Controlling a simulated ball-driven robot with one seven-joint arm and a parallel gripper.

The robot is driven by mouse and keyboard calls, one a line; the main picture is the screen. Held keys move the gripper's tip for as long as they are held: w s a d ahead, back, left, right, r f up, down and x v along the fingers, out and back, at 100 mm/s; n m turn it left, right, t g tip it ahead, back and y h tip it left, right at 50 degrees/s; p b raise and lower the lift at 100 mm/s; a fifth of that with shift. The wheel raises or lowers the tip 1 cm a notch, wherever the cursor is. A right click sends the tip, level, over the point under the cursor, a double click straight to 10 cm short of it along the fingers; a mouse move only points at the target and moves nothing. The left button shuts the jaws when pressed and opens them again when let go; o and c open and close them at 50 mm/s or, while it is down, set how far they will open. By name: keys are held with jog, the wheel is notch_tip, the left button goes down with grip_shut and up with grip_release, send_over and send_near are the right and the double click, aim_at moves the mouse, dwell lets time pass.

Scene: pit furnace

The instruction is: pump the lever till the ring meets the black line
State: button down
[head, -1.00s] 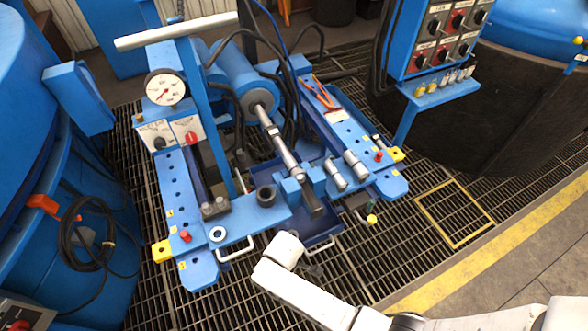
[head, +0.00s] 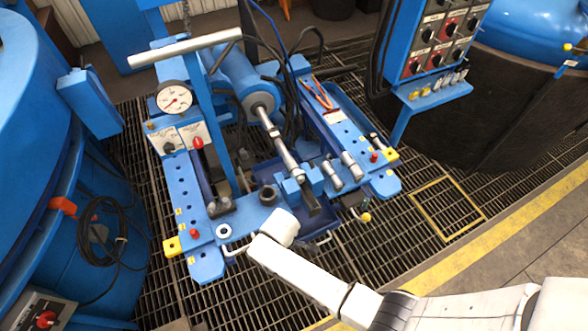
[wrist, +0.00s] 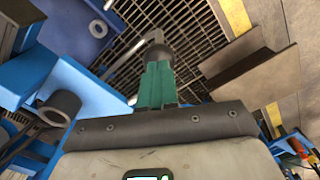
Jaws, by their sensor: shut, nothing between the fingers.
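The lever (head: 185,48) is a long light-grey bar across the top of an upright blue post (head: 207,100) on the blue press. A silver rod (head: 279,143) runs from the blue cylinder (head: 240,78) towards the front block and carries bands. I cannot tell which bands are the ring and the black line. My gripper (wrist: 156,48), with green fingers and grey tips, is shut and empty in the wrist view. It is over the press's front edge and grating, apart from the lever. In the head view its fingers are hidden behind my white wrist.
A gauge (head: 174,97) and red-knobbed panel stand left of the post. A black socket (head: 267,195) and pale washer (head: 224,231) sit on the front beam. Blue tanks flank the press, and a control box (head: 436,40) hangs at upper right. Grating lies bare at the front right.

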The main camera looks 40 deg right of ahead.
notch_tip(320, 180, down, 11)
jog(key=s+b, duration=0.3)
jog(key=b, duration=0.4)
jog(key=w+r+p, duration=0.1)
jog(key=r+p, duration=0.2)
jog(key=r, duration=0.1)
jog(key=w+r+p, duration=0.1)
jog(key=r+p, duration=0.2)
jog(key=r, duration=0.1)
jog(key=w+r+p, duration=0.1)
jog(key=r+p, duration=0.2)
jog(key=r, duration=0.1)
jog(key=shift+p, duration=0.35)
jog(key=shift+f, duration=0.25)
